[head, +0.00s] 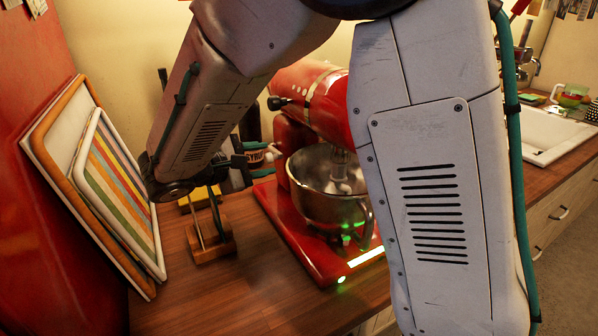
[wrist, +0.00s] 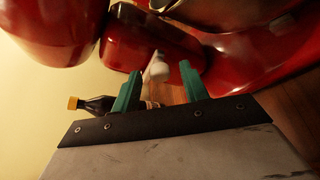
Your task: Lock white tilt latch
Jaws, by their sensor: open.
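The red stand mixer (head: 318,100) stands on the wooden counter with its head over a steel bowl (head: 325,185). In the wrist view, the white tilt latch (wrist: 159,68) is a small rounded lever sticking out from the red mixer body (wrist: 155,38). My gripper (wrist: 160,72) is open, with its two teal fingers on either side of the latch and a gap to each. In the head view, my gripper (head: 264,160) is at the mixer's left rear side, and a small pale piece shows by the fingers. Whether the latch is locked cannot be told.
Striped and plain trays (head: 120,180) lean on the red wall at left. A wooden holder (head: 210,245) stands on the counter below my gripper. A dark bottle with a yellow cap (wrist: 98,104) is beside the mixer. A sink (head: 545,130) is at right. The front left counter is clear.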

